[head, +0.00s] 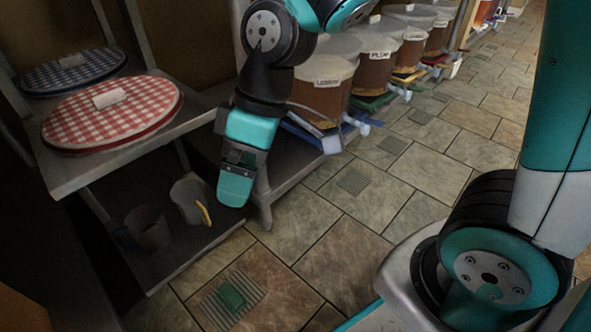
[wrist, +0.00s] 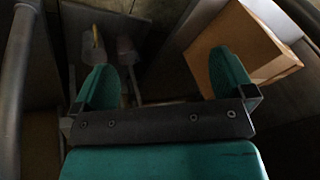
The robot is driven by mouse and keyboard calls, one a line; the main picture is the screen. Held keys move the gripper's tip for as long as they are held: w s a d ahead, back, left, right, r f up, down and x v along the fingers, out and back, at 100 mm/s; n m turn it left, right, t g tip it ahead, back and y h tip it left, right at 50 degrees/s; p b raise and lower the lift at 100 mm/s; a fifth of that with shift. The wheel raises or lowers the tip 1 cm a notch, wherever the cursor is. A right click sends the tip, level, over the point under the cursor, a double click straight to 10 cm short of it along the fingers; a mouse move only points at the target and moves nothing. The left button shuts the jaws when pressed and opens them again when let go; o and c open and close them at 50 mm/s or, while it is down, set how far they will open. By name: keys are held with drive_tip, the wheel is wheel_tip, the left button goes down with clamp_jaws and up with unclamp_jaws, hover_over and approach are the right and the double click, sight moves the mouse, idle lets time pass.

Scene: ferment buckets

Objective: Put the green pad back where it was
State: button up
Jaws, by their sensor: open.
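A small dark green pad (head: 231,296) lies on a ribbed floor grate (head: 215,309) at the bottom of the head view. Another flat green piece (head: 371,103) shows under the bucket labelled "PLUM" (head: 371,72). My gripper (head: 236,188) hangs beside the shelf's corner post, above and apart from the pad on the floor. In the wrist view my gripper (wrist: 166,82) is open, with two green fingers wide apart and nothing between them. I cannot make out the green pad in the wrist view.
A steel rack holds a red-checked round lid (head: 112,125) and a blue-checked one (head: 72,68). Its lower shelf holds a pale jug (head: 188,200) and a dark pot (head: 149,228). Several buckets line the low shelf. A cardboard box (wrist: 240,45) shows in the wrist view. The tiled aisle is clear.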

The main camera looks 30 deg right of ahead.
drive_tip(key=s+d+r+m, duration=0.3)
drive_tip(key=s+r, duration=0.1)
drive_tip(key=s, duration=0.5)
drive_tip(key=shift+r+m, duration=0.3)
drive_tip(key=shift+r, duration=0.1)
wheel_tip(320, 180, up, 50)
drive_tip(key=p, duration=5)
drive_tip(key=shift+w+r, duration=0.1)
drive_tip(key=shift+r, duration=0.05)
